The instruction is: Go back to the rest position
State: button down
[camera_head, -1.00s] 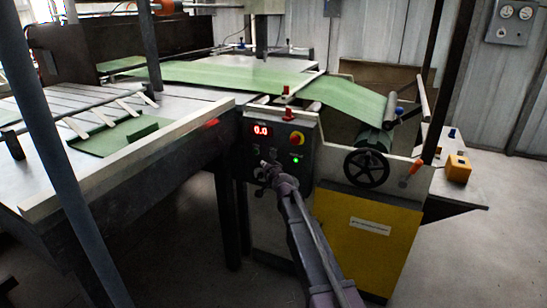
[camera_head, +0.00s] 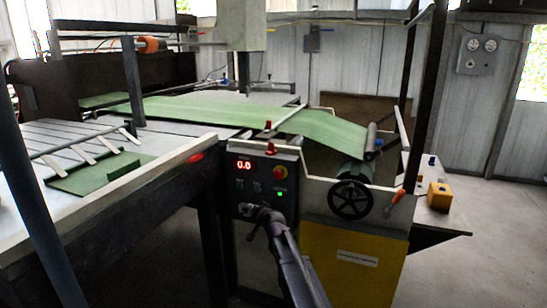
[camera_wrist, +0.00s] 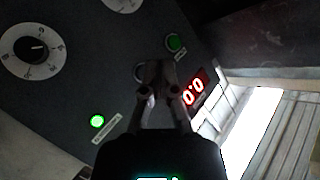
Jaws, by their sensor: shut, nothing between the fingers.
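My gripper (camera_head: 262,212) is in front of the dark control panel (camera_head: 247,166) of the sack machine, below its red display reading 0.0 (camera_head: 244,165). In the wrist view my gripper (camera_wrist: 160,68) is shut and empty, its fingers together over the panel face. A green button (camera_wrist: 174,42), a lit green lamp (camera_wrist: 97,121), a white-scaled dial (camera_wrist: 33,49) and the red display (camera_wrist: 194,91) lie around it. Whether the fingertips touch the panel cannot be told.
A green web (camera_head: 230,108) runs over the table. An orange-yellow box (camera_head: 439,196) stands at right. The floor (camera_head: 490,240) at right is clear.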

jog(key=s+d+f+g+h, duration=0.2)
jog(key=s+d+f+g, duration=0.2)
jog(key=s+d, duration=0.65)
jog(key=s+d+f+n+g+h, duration=0.1)
jog(key=s+d+f+g+h, duration=0.35)
jog(key=s, duration=0.95)
jog(key=s+d+f+g+h, duration=0.1)
jog(key=s+d+f+g, duration=0.4)
jog(key=s+d, duration=0.75)
notch_tip(320, 180, up, 28)
jog(key=p, duration=2.9)
jog(key=shift+a+r, duration=0.15)
jog(key=shift+a, duration=0.3)
jog(key=shift+s, duration=0.1)
